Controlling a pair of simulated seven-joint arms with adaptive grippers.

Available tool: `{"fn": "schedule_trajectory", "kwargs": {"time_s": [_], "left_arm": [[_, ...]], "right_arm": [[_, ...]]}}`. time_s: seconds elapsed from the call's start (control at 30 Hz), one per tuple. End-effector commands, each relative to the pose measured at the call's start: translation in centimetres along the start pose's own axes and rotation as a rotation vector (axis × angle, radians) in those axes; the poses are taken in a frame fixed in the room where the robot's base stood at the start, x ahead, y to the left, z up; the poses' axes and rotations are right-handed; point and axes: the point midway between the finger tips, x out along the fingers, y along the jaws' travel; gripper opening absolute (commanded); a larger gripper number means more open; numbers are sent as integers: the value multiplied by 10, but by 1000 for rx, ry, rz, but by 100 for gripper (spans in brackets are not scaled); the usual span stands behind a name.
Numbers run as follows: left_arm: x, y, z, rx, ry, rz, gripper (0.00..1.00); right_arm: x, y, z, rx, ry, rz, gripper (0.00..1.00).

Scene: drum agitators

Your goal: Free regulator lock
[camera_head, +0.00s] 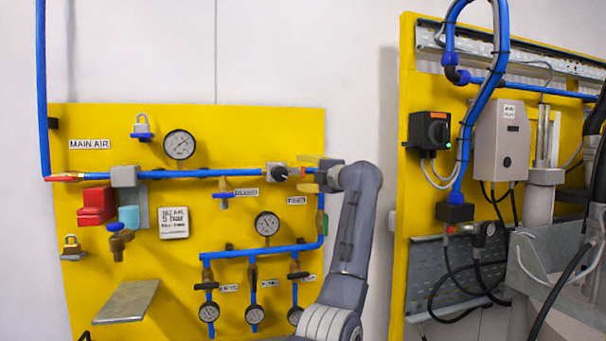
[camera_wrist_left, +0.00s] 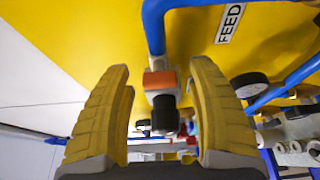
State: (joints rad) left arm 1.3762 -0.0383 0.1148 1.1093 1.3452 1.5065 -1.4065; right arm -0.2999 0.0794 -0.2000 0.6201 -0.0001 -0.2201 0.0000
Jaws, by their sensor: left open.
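What looks like the regulator (camera_head: 280,173) sits on the upper blue pipe of the yellow panel, with a grey body, an orange band and a black knob. In the left wrist view its orange part (camera_wrist_left: 160,80) and black knob (camera_wrist_left: 165,113) show between my fingers. My left gripper (camera_head: 306,168) is open just right of the knob in the head view, with a yellow finger on either side of it in the wrist view (camera_wrist_left: 160,68). I cannot tell whether a finger touches it. Whether the knob is locked is too small to tell. My right gripper is not in view.
Lower blue pipes (camera_head: 265,252) run close below. A second yellow panel with machinery (camera_head: 500,140) stands at right.

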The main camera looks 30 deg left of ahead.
Motion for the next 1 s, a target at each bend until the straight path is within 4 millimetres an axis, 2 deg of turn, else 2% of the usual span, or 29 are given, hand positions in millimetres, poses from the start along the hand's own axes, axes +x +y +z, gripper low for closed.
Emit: {"fn": "schedule_trajectory", "kwargs": {"time_s": [0.13, 0.5, 1.0], "left_arm": [[7, 0, -1, 0, 2, 1, 58], [8, 0, -1, -1, 1, 0, 59], [8, 0, -1, -1, 1, -1, 1]], "right_arm": [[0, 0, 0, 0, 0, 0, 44], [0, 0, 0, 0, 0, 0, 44], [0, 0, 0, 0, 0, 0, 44]]}}
